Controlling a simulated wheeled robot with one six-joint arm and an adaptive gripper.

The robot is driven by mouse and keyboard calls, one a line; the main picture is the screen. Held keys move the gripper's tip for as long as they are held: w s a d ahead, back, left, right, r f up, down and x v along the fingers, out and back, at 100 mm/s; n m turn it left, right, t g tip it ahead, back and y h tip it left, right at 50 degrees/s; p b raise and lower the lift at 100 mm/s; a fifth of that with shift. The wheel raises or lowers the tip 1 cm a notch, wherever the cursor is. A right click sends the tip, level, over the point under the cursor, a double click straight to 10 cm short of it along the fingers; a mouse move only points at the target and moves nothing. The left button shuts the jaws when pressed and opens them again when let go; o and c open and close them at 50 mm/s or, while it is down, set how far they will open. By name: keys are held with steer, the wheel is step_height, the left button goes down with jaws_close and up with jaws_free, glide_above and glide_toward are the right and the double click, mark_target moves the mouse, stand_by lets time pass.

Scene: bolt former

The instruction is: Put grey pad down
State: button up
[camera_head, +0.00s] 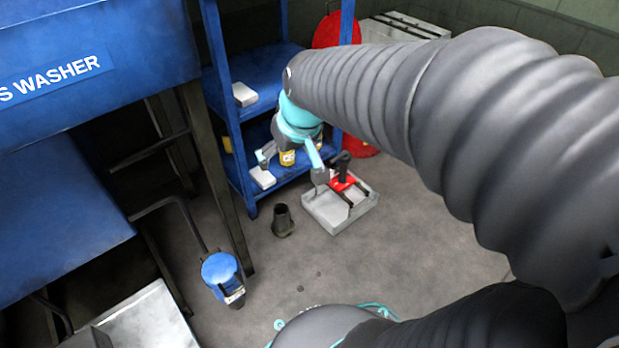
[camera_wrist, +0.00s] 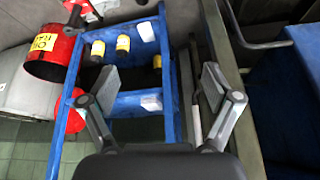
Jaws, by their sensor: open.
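Two pale grey-white pads rest on the blue shelf unit. One pad (camera_head: 244,94) is on the upper shelf. The other pad (camera_head: 262,177) is on the lower shelf, near the left finger of my gripper (camera_head: 291,170). In the wrist view my gripper (camera_wrist: 158,78) is open, with nothing between its fingers. Two light pads show there too, one pad (camera_wrist: 151,102) low between the fingers and one pad (camera_wrist: 146,32) farther up. I cannot tell which one is the task's grey pad.
The blue shelf unit (camera_head: 231,139) also holds dark containers with yellow labels (camera_wrist: 98,48). A grey tray (camera_head: 325,213) with a red-and-black tool (camera_head: 345,182) and a dark cup (camera_head: 282,220) stand on the floor. A red oil bin (camera_wrist: 45,52) is beside the shelf.

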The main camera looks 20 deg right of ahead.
steer(key=s+r+m+h, duration=0.1)
steer(key=s+r, duration=0.1)
steer(key=s, duration=1.2)
steer(key=shift+d+m+t, duration=0.3)
steer(key=shift+d, duration=0.15)
step_height(320, 180, up, 7)
steer(key=p, duration=0.6)
steer(key=shift+p, duration=0.4)
steer(key=shift+f, duration=0.1)
